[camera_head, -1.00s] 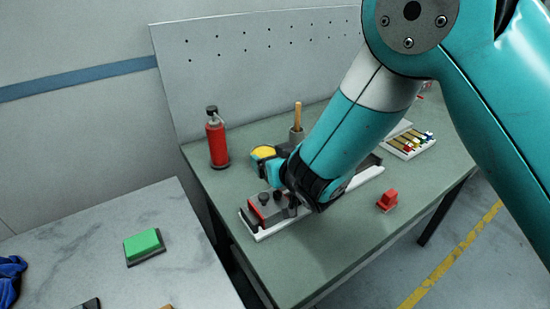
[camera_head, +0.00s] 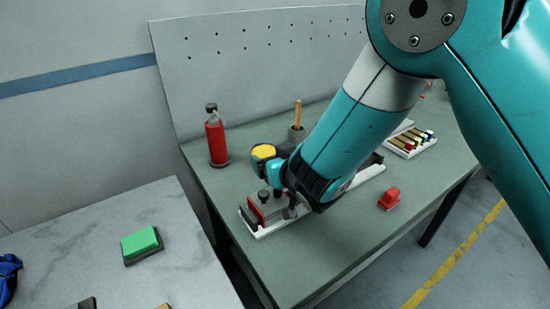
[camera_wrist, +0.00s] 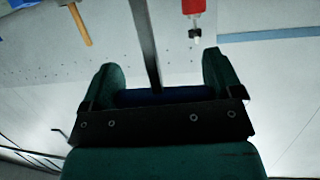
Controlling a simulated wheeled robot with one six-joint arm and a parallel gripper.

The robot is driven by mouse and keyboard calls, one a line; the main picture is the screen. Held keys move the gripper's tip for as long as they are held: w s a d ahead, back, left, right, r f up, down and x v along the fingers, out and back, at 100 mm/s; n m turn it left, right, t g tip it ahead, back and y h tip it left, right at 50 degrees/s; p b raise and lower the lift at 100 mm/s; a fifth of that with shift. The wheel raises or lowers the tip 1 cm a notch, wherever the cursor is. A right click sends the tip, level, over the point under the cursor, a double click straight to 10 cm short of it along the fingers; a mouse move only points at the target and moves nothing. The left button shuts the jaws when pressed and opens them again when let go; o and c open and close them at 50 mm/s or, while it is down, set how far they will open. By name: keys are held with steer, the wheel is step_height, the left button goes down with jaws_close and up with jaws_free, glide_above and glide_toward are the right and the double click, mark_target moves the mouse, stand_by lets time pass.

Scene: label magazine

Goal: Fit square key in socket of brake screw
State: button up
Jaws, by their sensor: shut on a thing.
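My gripper (camera_wrist: 163,85) has its two dark green fingers on either side of a dark blue crosswise grip (camera_wrist: 165,96), which looks like the square key's handle. A straight grey shank (camera_wrist: 146,45) runs from this grip to the picture's top edge; its tip is out of view. In the head view my arm hides the fingertips and key, over the label magazine. The magazine (camera_head: 263,232) is a long white rail with grey blocks, a red plate (camera_head: 255,208) and dark knobs (camera_head: 264,195). I cannot make out the brake screw or its socket, or whether the key touches it.
A red bottle (camera_head: 216,140) and a pot with a wooden handle (camera_head: 298,115) stand behind the magazine. A red block (camera_head: 389,198) and a tray of small tools (camera_head: 411,146) are right. The bench front is clear. A green pad (camera_head: 140,243) lies on the left table.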

steer(key=shift+f+b, duration=0.75)
steer(key=o, duration=0.7)
steer(key=shift+b+v, duration=7.7)
steer(key=shift+v, duration=1.05)
steer(key=shift+d, duration=0.1)
